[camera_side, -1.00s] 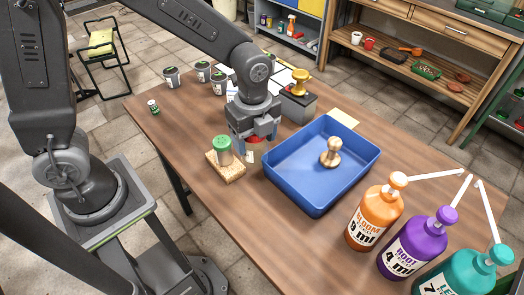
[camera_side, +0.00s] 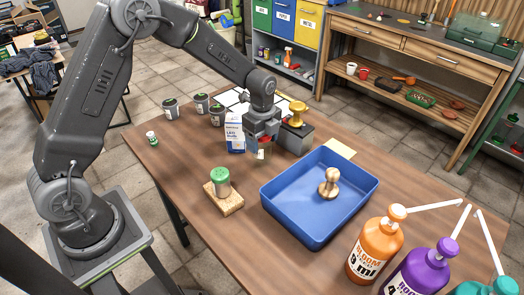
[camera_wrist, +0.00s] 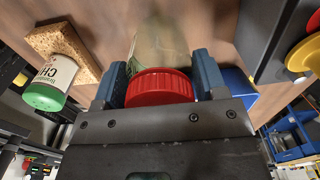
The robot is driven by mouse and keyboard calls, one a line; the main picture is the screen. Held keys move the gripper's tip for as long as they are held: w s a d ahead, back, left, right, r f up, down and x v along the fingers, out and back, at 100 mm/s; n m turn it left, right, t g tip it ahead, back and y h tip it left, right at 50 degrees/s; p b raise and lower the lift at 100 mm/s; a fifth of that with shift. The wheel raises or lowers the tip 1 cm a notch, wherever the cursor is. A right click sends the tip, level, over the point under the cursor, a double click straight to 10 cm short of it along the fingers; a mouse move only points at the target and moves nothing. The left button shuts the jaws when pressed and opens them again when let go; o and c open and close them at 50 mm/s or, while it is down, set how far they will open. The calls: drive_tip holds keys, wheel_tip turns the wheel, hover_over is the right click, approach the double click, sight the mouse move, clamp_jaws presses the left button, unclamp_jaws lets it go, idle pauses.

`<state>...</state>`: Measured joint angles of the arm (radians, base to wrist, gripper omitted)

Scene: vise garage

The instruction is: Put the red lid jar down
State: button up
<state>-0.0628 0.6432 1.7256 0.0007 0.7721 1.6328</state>
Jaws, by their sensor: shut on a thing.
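The red lid jar shows in the wrist view as a ribbed red lid (camera_wrist: 158,88) with a pale, see-through body beyond it. My gripper (camera_side: 262,146) is shut on it, with one blue-grey finger on each side of the lid. In the side view the jar's pale body (camera_side: 261,155) pokes out below the fingers, over the table behind the blue tray's left corner. I cannot tell whether its base touches the table (camera_side: 180,165).
A green-lidded jar (camera_side: 220,182) stands on a cork-like block (camera_side: 229,203), front left. A blue tray (camera_side: 297,238) holds a knobbed stamp (camera_side: 329,184). A grey block (camera_side: 294,140) with a gold knob (camera_side: 297,113) and a blue-and-white carton (camera_side: 235,133) are close to my gripper.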

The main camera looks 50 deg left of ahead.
sight(262, 150)
drive_tip(key=shift+f, duration=1.9)
drive_tip(key=shift+f, duration=0.15)
drive_tip(key=o, duration=1)
wheel_tip(262, 150, up, 12)
drive_tip(key=shift+r, duration=0.2)
drive_tip(key=s+d+r+n+t, duration=0.1)
drive_tip(key=s+r+n+t, duration=0.1)
drive_tip(key=s+r+n, duration=0.5)
drive_tip(key=s+d+r+n+t, duration=0.1)
drive_tip(key=s+r+n, duration=0.2)
drive_tip(key=s, duration=0.6)
drive_tip(key=s+d+r+n+t, duration=0.1)
drive_tip(key=s+r+n+t, duration=0.1)
drive_tip(key=s+n, duration=0.6)
drive_tip(key=shift+s+r+t, duration=0.3)
drive_tip(key=shift+s+r, duration=0.25)
drive_tip(key=shift+s, duration=0.3)
